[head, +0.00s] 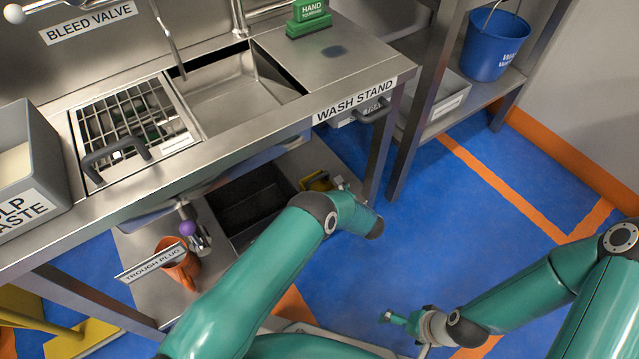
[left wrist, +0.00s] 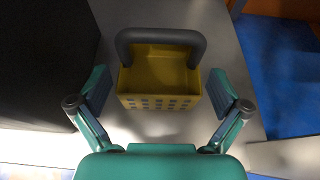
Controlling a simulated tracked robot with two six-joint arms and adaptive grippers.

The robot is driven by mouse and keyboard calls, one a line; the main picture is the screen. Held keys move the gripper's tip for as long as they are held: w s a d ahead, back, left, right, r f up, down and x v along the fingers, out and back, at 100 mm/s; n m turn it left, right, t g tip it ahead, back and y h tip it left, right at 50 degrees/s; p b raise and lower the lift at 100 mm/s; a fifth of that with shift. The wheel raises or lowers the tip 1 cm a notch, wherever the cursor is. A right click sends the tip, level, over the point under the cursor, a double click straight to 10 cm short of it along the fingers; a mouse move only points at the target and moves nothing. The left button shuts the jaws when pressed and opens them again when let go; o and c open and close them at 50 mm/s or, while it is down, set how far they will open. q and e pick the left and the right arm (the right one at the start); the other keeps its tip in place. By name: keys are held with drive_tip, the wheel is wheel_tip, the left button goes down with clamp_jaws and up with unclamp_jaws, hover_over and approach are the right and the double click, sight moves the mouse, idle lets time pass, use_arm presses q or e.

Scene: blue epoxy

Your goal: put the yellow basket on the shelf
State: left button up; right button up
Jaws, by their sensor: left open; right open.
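The yellow basket (head: 316,181) sits on the lower shelf of the wash stand, partly hidden by my left arm. In the left wrist view the yellow basket (left wrist: 160,80) is upright, with a grid of holes in its near wall and a thick dark handle arching over it. My left gripper (left wrist: 162,94) is open, with one finger to each side of the basket and gaps between. In the head view only a little of my left gripper (head: 341,183) shows by the basket. My right gripper (head: 399,318) is open and empty above the blue floor.
A black tub (head: 245,203) stands left of the basket on the lower shelf (head: 215,293). An orange cup (head: 180,265) stands further left. A rack at right holds a grey bin (head: 447,95) and a blue bucket (head: 494,45). Table legs stand between. The blue floor is open.

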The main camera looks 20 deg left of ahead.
use_arm(q)
drive_tip(key=p+v, duration=0.2)
drive_tip(key=v, duration=0.5)
drive_tip(key=shift+s+d+r, duration=0.2)
drive_tip(key=shift+d+r, duration=0.05)
drive_tip(key=shift+d, duration=0.05)
drive_tip(key=shift+s+d, duration=0.3)
